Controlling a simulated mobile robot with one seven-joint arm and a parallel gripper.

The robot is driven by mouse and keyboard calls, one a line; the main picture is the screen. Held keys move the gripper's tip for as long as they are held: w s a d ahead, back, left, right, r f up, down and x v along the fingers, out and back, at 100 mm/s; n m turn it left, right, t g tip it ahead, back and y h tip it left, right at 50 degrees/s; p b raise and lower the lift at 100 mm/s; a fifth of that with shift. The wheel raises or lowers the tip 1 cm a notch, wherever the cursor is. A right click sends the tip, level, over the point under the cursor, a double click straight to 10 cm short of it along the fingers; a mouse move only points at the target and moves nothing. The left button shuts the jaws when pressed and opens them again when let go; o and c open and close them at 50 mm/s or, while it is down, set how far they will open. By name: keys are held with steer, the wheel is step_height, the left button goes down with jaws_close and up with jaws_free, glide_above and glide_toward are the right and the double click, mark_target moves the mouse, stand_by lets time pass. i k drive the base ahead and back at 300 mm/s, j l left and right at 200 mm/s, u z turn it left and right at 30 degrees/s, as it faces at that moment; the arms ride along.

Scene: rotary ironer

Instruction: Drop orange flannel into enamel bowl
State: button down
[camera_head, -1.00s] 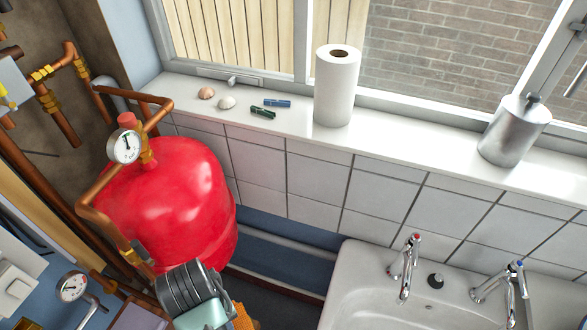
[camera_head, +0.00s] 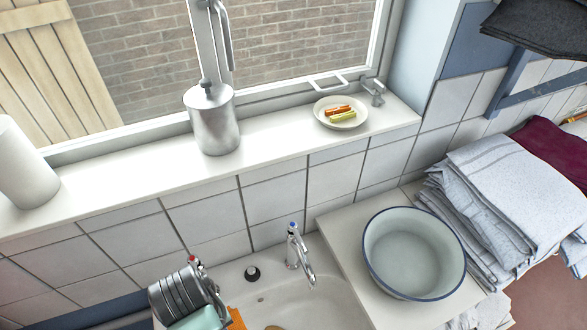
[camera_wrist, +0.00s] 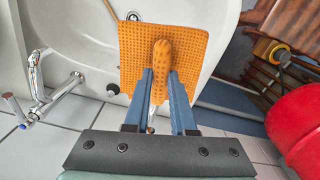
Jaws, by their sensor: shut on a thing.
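The orange flannel (camera_wrist: 135,55) is a waffle-textured cloth. In the wrist view my gripper (camera_wrist: 161,75) is shut on it, with a bunched fold between the fingers and the rest spread out flat. In the head view only a small orange edge of the flannel (camera_head: 237,318) shows beside my gripper, whose fingertips are hidden there. The enamel bowl (camera_head: 374,270), white with a blue rim, stands upright on the ledge right of the sink. It looks empty, and my gripper is well to its left, over the sink.
The sink (camera_head: 335,305) with its chrome tap (camera_head: 298,255) lies between my gripper and the bowl. Folded grey towels (camera_head: 500,190) are stacked right of the bowl. The windowsill (camera_head: 275,130) behind holds a metal canister (camera_head: 213,122) and a plate (camera_head: 341,122).

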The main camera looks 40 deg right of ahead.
mark_target(402, 259)
steer(key=l+z, duration=0.4)
steer(key=l, duration=1.65)
steer(key=k, duration=0.05)
